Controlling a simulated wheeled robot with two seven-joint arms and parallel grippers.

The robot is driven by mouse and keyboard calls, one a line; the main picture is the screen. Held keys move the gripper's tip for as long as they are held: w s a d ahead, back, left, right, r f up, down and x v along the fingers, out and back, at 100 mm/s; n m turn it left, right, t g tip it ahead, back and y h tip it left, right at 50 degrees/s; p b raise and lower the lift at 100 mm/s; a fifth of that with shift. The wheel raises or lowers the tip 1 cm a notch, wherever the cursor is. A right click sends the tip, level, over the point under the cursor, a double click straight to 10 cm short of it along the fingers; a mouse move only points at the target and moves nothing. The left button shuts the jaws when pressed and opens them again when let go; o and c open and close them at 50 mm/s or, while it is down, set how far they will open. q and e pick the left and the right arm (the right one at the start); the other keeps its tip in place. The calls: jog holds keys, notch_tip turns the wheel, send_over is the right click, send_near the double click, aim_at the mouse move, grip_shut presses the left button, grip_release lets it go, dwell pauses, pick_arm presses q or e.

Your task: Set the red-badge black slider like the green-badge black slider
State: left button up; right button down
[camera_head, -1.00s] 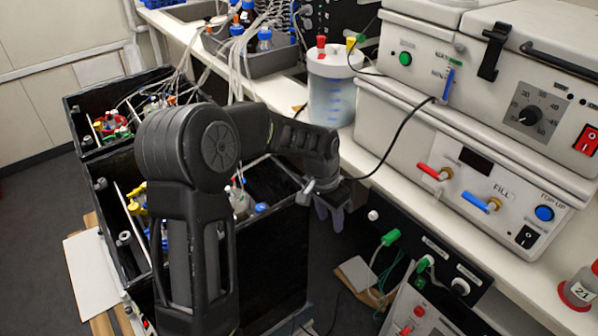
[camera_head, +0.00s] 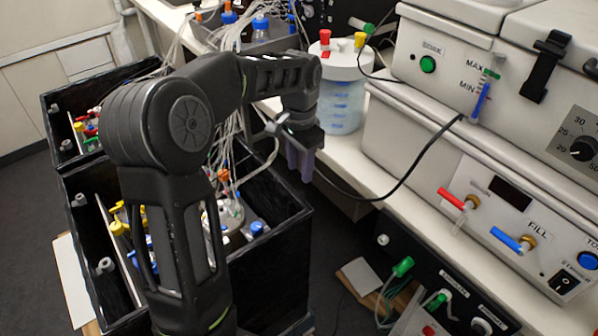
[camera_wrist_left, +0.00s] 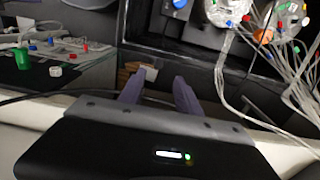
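I cannot make out any black slider with a red badge or a green badge in these views. My left gripper (camera_head: 300,164) hangs in front of the white bench, right of the black boxes and below the translucent container. Its purple fingers point down in the head view. In the left wrist view the two fingers of this gripper (camera_wrist_left: 158,78) stand apart with nothing between them, so it is open and empty. My right gripper is not in view.
Black open boxes (camera_head: 272,228) with bottles and tubes stand at left. A translucent container (camera_head: 341,100) stands on the bench. The grey-white device (camera_head: 481,196) has a red lever (camera_head: 451,198) and a blue lever (camera_head: 506,240). A black cable (camera_head: 410,168) hangs right of my gripper.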

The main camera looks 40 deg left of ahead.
aim_at(299, 192)
pick_arm(q)
jog(key=shift+w+a, duration=0.1)
jog(key=shift+s+d+r, duration=0.2)
jog(key=shift+s, duration=0.05)
jog(key=shift+f, duration=4)
grip_shut()
jog(key=shift+a, duration=0.1)
